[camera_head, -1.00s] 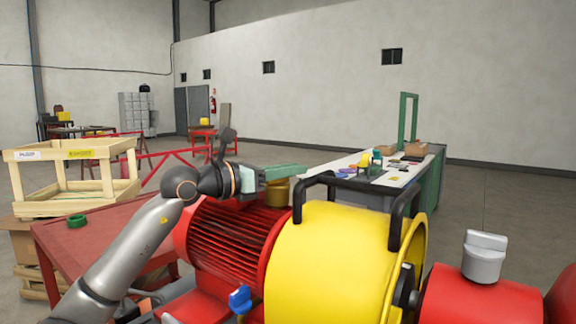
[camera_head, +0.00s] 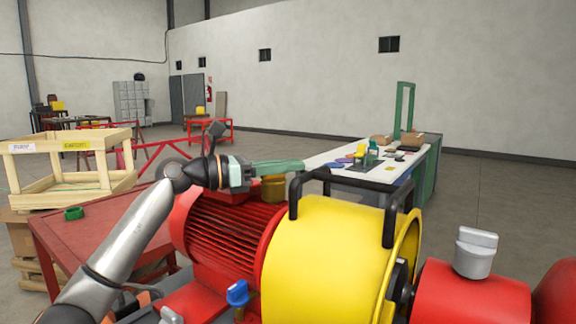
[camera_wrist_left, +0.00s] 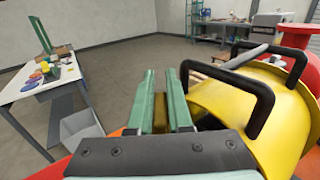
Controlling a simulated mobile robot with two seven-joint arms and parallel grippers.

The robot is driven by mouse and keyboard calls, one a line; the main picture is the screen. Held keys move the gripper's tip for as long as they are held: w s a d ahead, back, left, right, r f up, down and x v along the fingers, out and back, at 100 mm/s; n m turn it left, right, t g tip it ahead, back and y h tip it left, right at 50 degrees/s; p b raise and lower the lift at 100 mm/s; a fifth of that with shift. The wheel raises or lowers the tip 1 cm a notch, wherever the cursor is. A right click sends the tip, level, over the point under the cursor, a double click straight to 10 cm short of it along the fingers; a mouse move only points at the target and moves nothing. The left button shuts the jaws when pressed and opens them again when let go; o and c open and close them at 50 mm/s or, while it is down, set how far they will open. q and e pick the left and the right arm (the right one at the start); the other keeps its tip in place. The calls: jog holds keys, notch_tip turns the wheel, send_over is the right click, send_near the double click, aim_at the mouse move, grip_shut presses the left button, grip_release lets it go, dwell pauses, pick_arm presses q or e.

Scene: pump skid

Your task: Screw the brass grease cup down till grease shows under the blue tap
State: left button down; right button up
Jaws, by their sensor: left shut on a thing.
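The brass grease cup (camera_head: 274,189) stands upright at the top of the red ribbed motor housing (camera_head: 225,232), beside the yellow guard. My left gripper (camera_head: 290,166) reaches in from the left, its green fingers at the cup's upper part. In the left wrist view, the brass cup (camera_wrist_left: 160,112) shows between the two green fingers (camera_wrist_left: 163,88), which are shut on it. The blue tap (camera_head: 238,293) sits low on the front of the red machine. Its underside is hard to make out. My right gripper is out of view.
The yellow guard (camera_head: 325,258) with black handles (camera_head: 337,181) stands close right of the cup. A grey knob (camera_head: 475,252) tops a red body at the right. A red table (camera_head: 100,232) with a green ring (camera_head: 74,213) is at the left. A cluttered white bench (camera_head: 325,161) stands behind.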

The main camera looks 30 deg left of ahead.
pick_arm(q)
jog(key=c, duration=0.8)
grip_release()
jog(key=shift+c, duration=0.2)
jog(key=shift+s+a, duration=0.1)
jog(key=shift+s+a+f, duration=0.15)
jog(key=shift+s+a, duration=0.1)
jog(key=shift+s, duration=0.05)
jog(key=b+v, duration=0.4)
jog(key=v, duration=0.6)
jog(key=shift+s+a, duration=0.2)
jog(key=shift+a, duration=0.05)
jog(key=shift+s+a, duration=0.2)
jog(key=shift+s, duration=0.15)
